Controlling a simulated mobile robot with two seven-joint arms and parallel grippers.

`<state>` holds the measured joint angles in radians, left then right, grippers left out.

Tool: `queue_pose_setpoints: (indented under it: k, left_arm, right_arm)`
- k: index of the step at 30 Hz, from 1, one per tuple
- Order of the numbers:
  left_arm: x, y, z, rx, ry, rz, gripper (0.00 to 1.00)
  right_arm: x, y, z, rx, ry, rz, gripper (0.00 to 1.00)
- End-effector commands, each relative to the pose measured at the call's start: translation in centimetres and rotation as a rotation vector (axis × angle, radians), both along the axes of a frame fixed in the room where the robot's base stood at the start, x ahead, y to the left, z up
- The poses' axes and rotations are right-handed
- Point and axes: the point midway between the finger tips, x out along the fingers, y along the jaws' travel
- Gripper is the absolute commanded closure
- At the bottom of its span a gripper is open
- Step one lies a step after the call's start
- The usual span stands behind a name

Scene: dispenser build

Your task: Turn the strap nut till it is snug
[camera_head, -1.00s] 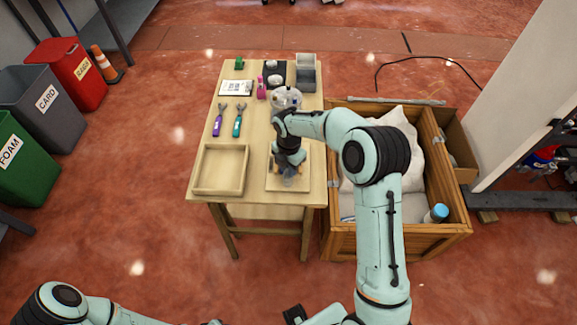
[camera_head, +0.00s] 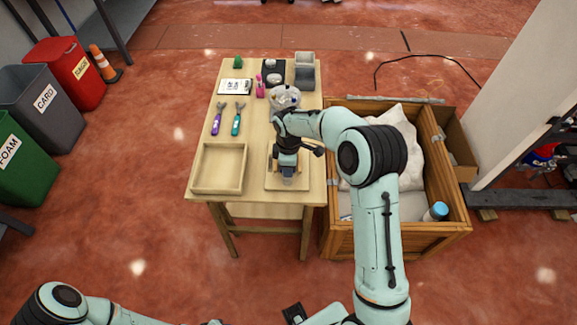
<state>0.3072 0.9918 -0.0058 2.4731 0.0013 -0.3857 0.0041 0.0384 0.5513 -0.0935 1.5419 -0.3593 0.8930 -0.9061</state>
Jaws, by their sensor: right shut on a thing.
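My right gripper (camera_head: 287,172) points down over a pale square board (camera_head: 272,182) at the front right of the wooden table. Its jaws are shut at the top of a small clear part (camera_head: 289,181) on that board. The strap nut is hidden by the gripper and too small to make out; the jaws' place fits a grip on it.
An empty wooden tray (camera_head: 220,190) lies left of the board. Purple pliers (camera_head: 216,121) and teal pliers (camera_head: 237,121) lie behind it. A clear globe (camera_head: 285,96) stands near my right wrist. A wooden crate (camera_head: 440,232) stands close on the right.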

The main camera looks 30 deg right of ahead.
Motion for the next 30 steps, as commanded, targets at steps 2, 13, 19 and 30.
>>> queue_pose_setpoints:
  k: [2,13,19,30]
  left_arm:
    - [-0.06,0.0,-0.08,0.0,0.001,0.0,0.57]
    - [-0.18,0.0,-0.3,0.0,0.002,0.0,0.57]
    - [-0.22,0.0,-0.36,0.0,0.002,0.0,0.57]
    - [-0.24,0.0,-0.41,0.0,0.002,0.0,0.57]
  right_arm:
    - [0.04,0.04,0.1,-0.001,-0.003,-0.07,1.0]
    - [-0.05,0.11,0.11,-0.001,-0.003,-0.364,1.0]
    - [-0.06,0.16,0.13,0.0,-0.003,-0.461,1.0]
    - [-0.08,0.14,0.13,0.0,-0.003,-0.528,1.0]
